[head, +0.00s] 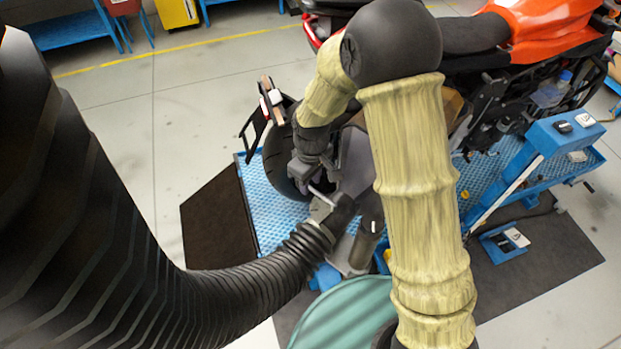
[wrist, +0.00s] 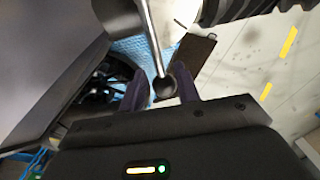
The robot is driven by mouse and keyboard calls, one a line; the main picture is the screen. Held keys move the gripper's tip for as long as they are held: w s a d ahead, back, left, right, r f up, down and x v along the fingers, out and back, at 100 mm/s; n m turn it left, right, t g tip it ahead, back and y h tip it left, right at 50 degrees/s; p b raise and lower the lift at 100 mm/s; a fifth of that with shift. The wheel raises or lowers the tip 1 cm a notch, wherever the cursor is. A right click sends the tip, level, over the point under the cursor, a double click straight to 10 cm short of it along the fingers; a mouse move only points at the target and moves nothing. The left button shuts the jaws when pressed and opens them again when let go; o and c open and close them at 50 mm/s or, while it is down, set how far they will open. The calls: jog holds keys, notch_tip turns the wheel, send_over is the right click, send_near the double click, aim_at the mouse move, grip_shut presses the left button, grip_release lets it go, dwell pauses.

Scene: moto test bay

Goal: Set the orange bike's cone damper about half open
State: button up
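The orange bike (head: 545,22) stands on a blue lift, its rear wheel (head: 276,165) towards me. A grey cone (head: 358,165) on the end of the black hose sits behind the rear wheel, partly hidden by my arm. A thin pale damper lever (head: 322,198) sticks out from the cone's hose end. My gripper (head: 303,172) is at the lever's free end. In the wrist view the metal lever (wrist: 152,38) ends in a black ball knob (wrist: 165,87) between my two fingers (wrist: 161,82). Whether both fingers press on the knob is unclear. The damper plate is hidden.
The thick black ribbed hose (head: 265,285) curves in from the left, just below the gripper. The blue lift (head: 243,185) has dark mats (head: 215,215) beside it. A teal round-topped object (head: 340,315) stands in front.

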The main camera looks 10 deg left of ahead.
jog(key=shift+f, duration=0.3)
grip_shut()
